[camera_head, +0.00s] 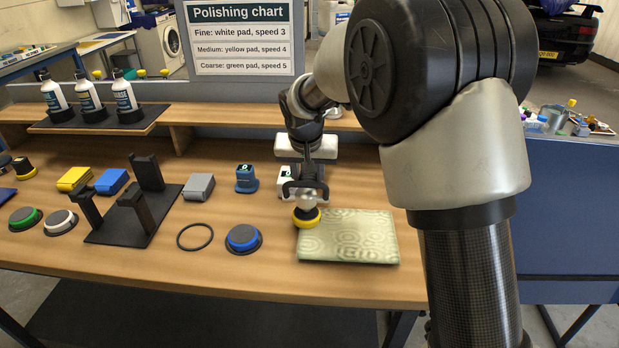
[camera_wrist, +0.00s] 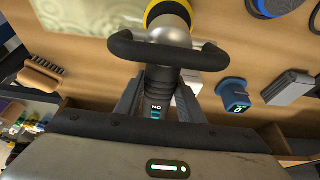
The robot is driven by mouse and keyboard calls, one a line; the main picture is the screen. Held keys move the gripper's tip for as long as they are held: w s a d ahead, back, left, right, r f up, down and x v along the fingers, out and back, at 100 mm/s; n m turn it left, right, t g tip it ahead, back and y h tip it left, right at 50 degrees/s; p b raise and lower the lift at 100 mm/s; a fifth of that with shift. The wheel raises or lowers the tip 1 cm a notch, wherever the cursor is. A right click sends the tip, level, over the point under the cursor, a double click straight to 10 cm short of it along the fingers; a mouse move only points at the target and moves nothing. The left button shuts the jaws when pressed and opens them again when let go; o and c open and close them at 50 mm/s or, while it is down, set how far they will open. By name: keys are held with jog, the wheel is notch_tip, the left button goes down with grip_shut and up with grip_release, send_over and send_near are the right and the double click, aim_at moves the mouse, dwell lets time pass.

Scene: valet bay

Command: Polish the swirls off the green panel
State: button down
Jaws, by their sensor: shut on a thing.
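The green panel (camera_head: 350,238) lies flat on the bench, pale green with ring-shaped swirl marks across its face. Its pale edge shows at upper left in the wrist view (camera_wrist: 95,18). My gripper (camera_wrist: 160,92) is shut on the body of a polisher (camera_wrist: 160,58) with a black looped handle. The polisher also shows in the head view (camera_head: 308,199). Its yellow pad (camera_head: 306,218) faces down at the panel's far left corner. I cannot tell whether the pad touches the panel. The polisher's far side is hidden.
A chart (camera_head: 240,38) pairs white with speed 3, yellow with 4, green with 5. Green (camera_head: 24,217), white (camera_head: 60,221) and blue (camera_head: 242,237) pads lie left of the panel. A black stand (camera_head: 122,228), a ring (camera_head: 194,248) and a blue device (camera_head: 246,178) share the bench.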

jog(key=shift+r, duration=0.15)
jog(key=shift+w+r+p, duration=0.1)
jog(key=shift+r+p, duration=2.65)
jog(key=shift+r, duration=1.3)
jog(key=s+d+r+p, duration=0.2)
jog(key=s+d+p, duration=0.3)
jog(key=d, duration=0.4)
jog(key=s+d+r+p, duration=0.2)
jog(key=s+d+p, duration=0.3)
jog(key=d, duration=0.5)
jog(key=shift+s+d+r+p, duration=0.2)
jog(key=shift+s+d+p, duration=0.1)
jog(key=shift+p, duration=0.45)
